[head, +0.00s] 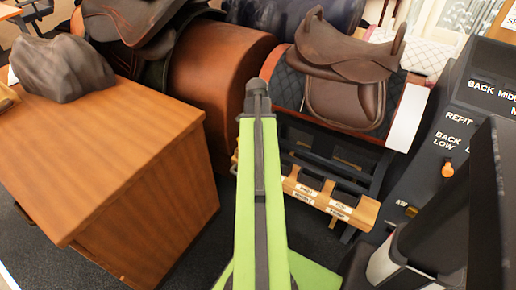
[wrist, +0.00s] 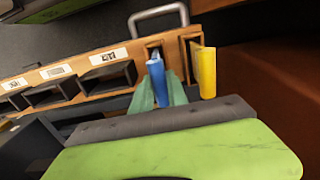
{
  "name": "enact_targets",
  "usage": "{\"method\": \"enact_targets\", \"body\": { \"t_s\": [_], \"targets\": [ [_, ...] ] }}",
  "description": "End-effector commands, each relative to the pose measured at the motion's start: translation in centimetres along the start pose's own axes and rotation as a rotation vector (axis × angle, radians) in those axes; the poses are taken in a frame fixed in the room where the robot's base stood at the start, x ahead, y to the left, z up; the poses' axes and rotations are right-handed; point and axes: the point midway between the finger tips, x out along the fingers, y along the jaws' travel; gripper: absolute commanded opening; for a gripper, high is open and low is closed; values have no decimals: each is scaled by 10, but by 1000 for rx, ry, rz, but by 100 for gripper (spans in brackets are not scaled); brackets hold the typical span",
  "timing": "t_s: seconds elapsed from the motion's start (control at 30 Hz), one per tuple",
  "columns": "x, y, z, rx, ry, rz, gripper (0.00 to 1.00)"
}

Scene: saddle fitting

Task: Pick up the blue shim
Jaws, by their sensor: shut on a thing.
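The blue shim (wrist: 157,79) stands in front of a slot in the wooden rack (wrist: 92,83) in the wrist view. My gripper (wrist: 161,92), with teal fingers, is shut on the blue shim, one finger on each side. I cannot tell whether the shim's far end is still in the slot. A yellow shim (wrist: 207,73) stands just right of it at the rack's end, apart from my fingers. In the head view the labelled rack (head: 357,212) shows low beside my green arm, which hides my gripper and the blue shim.
The rack has labelled, dark slots and a grey metal handle (wrist: 158,14) behind it. A wooden cabinet (head: 110,165) stands left. A brown saddle (head: 345,65) sits on a stand behind the rack. A dark panel with an orange knob (head: 447,169) stands right.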

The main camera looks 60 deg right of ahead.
Motion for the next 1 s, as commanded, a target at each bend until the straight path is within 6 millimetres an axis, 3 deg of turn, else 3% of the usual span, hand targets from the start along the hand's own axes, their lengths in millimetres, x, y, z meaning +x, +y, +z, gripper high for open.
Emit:
{"method": "enact_targets", "body": {
  "t_s": [1.0],
  "targets": [
    [-7,0,0,1,0,0,0]
  ]
}}
